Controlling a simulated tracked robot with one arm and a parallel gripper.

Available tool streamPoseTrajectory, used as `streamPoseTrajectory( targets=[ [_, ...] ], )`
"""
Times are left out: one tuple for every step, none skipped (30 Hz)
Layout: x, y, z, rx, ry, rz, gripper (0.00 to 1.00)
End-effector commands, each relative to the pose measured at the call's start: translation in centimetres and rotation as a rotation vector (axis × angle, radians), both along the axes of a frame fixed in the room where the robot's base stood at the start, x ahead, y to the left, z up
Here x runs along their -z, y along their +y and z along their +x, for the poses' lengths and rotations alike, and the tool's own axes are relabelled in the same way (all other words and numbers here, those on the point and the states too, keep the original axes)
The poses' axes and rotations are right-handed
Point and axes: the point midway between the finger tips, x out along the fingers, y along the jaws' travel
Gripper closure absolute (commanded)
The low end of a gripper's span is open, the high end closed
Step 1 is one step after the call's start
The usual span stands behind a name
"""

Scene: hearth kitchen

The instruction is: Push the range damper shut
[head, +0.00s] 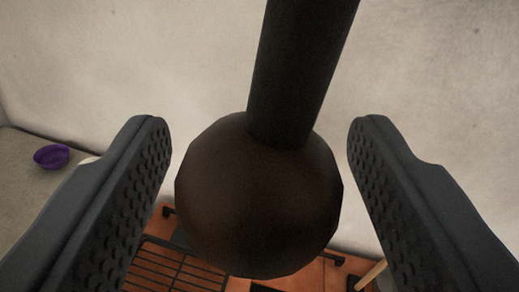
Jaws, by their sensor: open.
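A round dark brown knob (258,200) on a thick black rod (300,68) fills the middle of the head view. I take these to be the range damper's handle; the rod runs up out of the picture, and its other end is out of view. My gripper (260,140) is open, with one dark ridged finger on each side of the knob. A gap shows between each finger and the knob, so the fingers do not appear to touch it. How far the damper is in or out cannot be told.
Below the knob lie an orange tiled surface (215,272) and a black grate (178,268), partly hidden. A purple bowl (51,156) sits on a pale surface at the left. A wooden stick-like thing (371,275) shows at the lower right. A pale wall (180,60) stands behind.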

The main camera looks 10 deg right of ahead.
Motion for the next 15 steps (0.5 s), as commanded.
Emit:
streamPoseTrajectory(
  targets=[
    [0.0,0.0,0.0,0.0,0.0,0.0,0.42],
    [0.0,0.0,0.0,0.0,0.0,0.0,0.51],
    [0.0,0.0,0.0,0.0,0.0,0.0,0.62],
    [0.0,0.0,0.0,0.0,0.0,0.0,0.7],
    [0.0,0.0,0.0,0.0,0.0,0.0,0.79],
    [0.0,0.0,0.0,0.0,0.0,0.0,0.9],
    [0.0,0.0,0.0,0.0,0.0,0.0,0.98],
    [0.0,0.0,0.0,0.0,0.0,0.0,1.0],
    [0.0,0.0,0.0,0.0,0.0,0.0,1.0],
    [-0.1,0.0,0.0,0.0,0.0,0.0,1.0],
    [-0.2,0.0,0.0,0.0,-0.001,0.0,1.0],
    [-0.5,0.0,0.0,0.0,-0.002,0.0,1.0],
    [-0.9,0.0,0.0,0.0,-0.003,0.0,1.0],
    [-1.3,0.0,0.0,0.0,-0.004,0.0,1.0],
    [-2.0,0.0,0.0,0.0,-0.004,0.0,1.0]
  ],
)
